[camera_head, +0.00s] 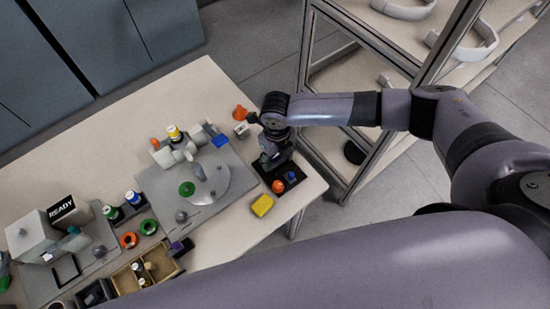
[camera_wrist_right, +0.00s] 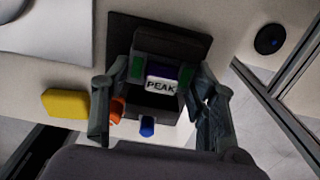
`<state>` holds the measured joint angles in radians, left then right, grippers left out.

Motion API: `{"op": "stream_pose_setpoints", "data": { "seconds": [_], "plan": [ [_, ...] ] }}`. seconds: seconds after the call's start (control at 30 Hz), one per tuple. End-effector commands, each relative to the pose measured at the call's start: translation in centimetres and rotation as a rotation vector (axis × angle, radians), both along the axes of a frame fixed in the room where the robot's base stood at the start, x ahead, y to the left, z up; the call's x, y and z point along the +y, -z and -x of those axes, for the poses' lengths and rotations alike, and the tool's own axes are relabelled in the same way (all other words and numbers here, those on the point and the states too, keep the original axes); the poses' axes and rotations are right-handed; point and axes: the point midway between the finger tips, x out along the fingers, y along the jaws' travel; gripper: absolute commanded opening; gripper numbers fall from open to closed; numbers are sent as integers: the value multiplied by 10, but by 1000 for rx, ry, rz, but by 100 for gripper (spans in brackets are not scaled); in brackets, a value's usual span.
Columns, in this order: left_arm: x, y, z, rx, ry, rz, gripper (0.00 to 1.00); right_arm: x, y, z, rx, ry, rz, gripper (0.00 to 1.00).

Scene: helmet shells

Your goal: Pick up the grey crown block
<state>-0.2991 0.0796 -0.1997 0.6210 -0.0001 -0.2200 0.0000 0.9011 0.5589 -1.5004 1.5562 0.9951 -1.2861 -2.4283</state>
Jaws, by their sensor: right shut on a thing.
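My right gripper (camera_head: 272,160) is over a black mat (camera_head: 291,199) near the table's right end. In the right wrist view its two fingers (camera_wrist_right: 158,112) stand on either side of a dark grey block (camera_wrist_right: 160,42) with a white "PEAK" label, and they are shut on it. This looks like the grey crown block. In the head view the gripper hides it. I cannot tell whether it is clear of the mat. My left gripper is not in view.
An orange knob (camera_head: 278,186) and a blue knob (camera_head: 291,176) are close by the gripper. A yellow block (camera_head: 262,205) lies left of the mat. An orange cone (camera_head: 240,113) stands behind. A framed shelf (camera_head: 330,150) stands beyond the table's right edge.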

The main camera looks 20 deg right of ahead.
Motion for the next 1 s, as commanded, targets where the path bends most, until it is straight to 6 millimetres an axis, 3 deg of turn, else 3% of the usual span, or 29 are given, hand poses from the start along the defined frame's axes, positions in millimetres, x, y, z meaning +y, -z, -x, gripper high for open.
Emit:
{"op": "stream_pose_setpoints", "data": {
  "seconds": [0.3, 0.67, 0.87, 1.0],
  "plan": [
    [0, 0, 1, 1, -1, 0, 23, 0, 0, 0, 0, 0, 0, 25],
    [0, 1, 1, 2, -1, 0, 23, 0, -6, -1, -2, 1, -1, 25],
    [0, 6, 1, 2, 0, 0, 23, 0, -30, -1, -4, 0, -3, 25],
    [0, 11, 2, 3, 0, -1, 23, 0, -59, -2, -6, -1, -3, 25]
  ]
}}
